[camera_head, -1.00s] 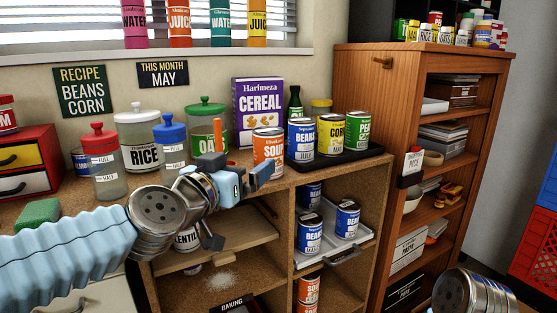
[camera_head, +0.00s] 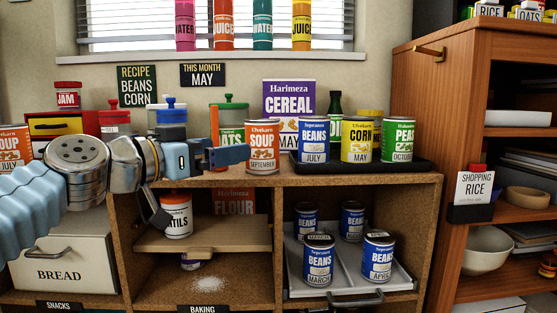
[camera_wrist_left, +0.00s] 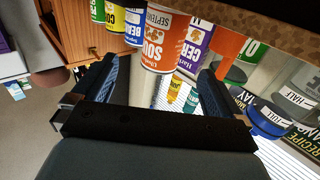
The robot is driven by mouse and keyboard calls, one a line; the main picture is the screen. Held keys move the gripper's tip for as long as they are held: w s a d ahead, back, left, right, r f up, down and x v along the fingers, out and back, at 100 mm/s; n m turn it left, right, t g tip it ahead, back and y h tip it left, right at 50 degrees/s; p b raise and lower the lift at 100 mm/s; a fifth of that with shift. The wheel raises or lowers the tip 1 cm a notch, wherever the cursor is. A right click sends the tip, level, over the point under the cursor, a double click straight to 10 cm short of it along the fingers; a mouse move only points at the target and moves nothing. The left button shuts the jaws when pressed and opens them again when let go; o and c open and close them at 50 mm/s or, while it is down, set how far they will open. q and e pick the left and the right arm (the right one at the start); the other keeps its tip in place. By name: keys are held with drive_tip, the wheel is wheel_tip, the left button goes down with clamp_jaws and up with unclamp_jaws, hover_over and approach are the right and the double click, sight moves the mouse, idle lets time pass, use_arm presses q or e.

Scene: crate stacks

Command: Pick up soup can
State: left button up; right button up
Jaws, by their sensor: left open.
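The soup can (camera_head: 262,150), orange and white and marked September, stands upright on the wooden counter, left of the black tray. In the left wrist view, upside down, the soup can (camera_wrist_left: 156,42) lies beyond the gap between my fingers. My left gripper (camera_head: 205,186) is open and empty, just left of the can in the head view; one finger reaches close to its left edge. I cannot tell whether it touches. The open left gripper (camera_wrist_left: 157,88) also shows in the wrist view. Another soup can (camera_head: 14,142) stands at the far left. My right gripper is out of view.
The black tray (camera_head: 395,168) holds beans, corn and peas cans close to the right. The cereal box (camera_head: 290,97) stands behind. Oats and other jars crowd the back left. A lentils can (camera_head: 178,215) and several beans cans sit on lower shelves.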

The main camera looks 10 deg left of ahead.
sight(252, 143)
use_arm(q)
drive_tip(key=p+x, duration=0.1)
drive_tip(key=x, duration=0.7)
drive_tip(key=shift+w+p, duration=0.1)
drive_tip(key=shift+p, duration=0.25)
drive_tip(key=x, duration=0.1)
drive_tip(key=p+x, duration=0.1)
drive_tip(key=x, duration=0.2)
drive_tip(key=shift+w+a+r+p, duration=0.15)
drive_tip(key=shift+w+p, duration=0.15)
drive_tip(key=shift+w+d, duration=0.25)
drive_tip(key=shift+w, duration=0.25)
drive_tip(key=c, duration=1.4)
